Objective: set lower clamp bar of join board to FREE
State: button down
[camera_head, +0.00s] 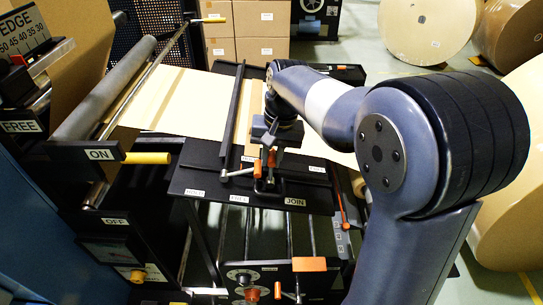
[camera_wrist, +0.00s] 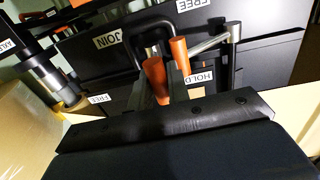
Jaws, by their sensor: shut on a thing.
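The black join board (camera_head: 205,180) carries HOLD, FREE and JOIN labels near its front edge. A long dark clamp bar (camera_head: 236,105) runs across the pale web. My gripper (camera_head: 268,150) points down over the board and is shut at an upright orange handle (camera_head: 271,159), which looks large in the wrist view (camera_wrist: 157,80). A second orange handle (camera_wrist: 179,55) sits close beside it on a metal lever (camera_wrist: 213,40). A HOLD label (camera_wrist: 200,78) and a FREE label (camera_wrist: 103,98) lie on either side. The fingertips are hidden; I cannot tell which bar the gripped handle moves.
A grey roller (camera_head: 105,88) and a yellow-handled lever by the ON label (camera_head: 99,154) stand left. A panel with knobs (camera_head: 245,277) is below the board. Large kraft rolls (camera_head: 425,28) stand on the right floor, cartons (camera_head: 248,25) behind. My arm covers the board's right side.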

jog(key=shift+d, duration=0.15)
jog(key=d+y+b, duration=0.1)
jog(key=y, duration=0.1)
jog(key=d+f+y+b, duration=0.1)
jog(key=d+y+b, duration=0.1)
jog(key=shift+d+f, duration=0.15)
jog(key=d+y+b, duration=0.1)
jog(key=y, duration=0.1)
jog(key=d+f+y+b, duration=0.1)
jog(key=b, duration=0.1)
jog(key=d+f+y+b, duration=0.1)
jog(key=y+b, duration=0.1)
jog(key=shift+s+d+f+y, duration=0.1)
jog(key=shift+d+f+y, duration=0.05)
jog(key=shift+f+y, duration=0.15)
jog(key=shift+d+f+b, duration=0.5)
jog(key=shift+f+b, duration=0.3)
jog(key=shift+s+d+f+b, duration=0.1)
jog(key=shift+d+f+b, duration=0.2)
jog(key=shift+f, duration=0.4)
jog(key=c, duration=1.5)
grip_release()
jog(key=shift+a, duration=0.1)
jog(key=shift+o, duration=0.5)
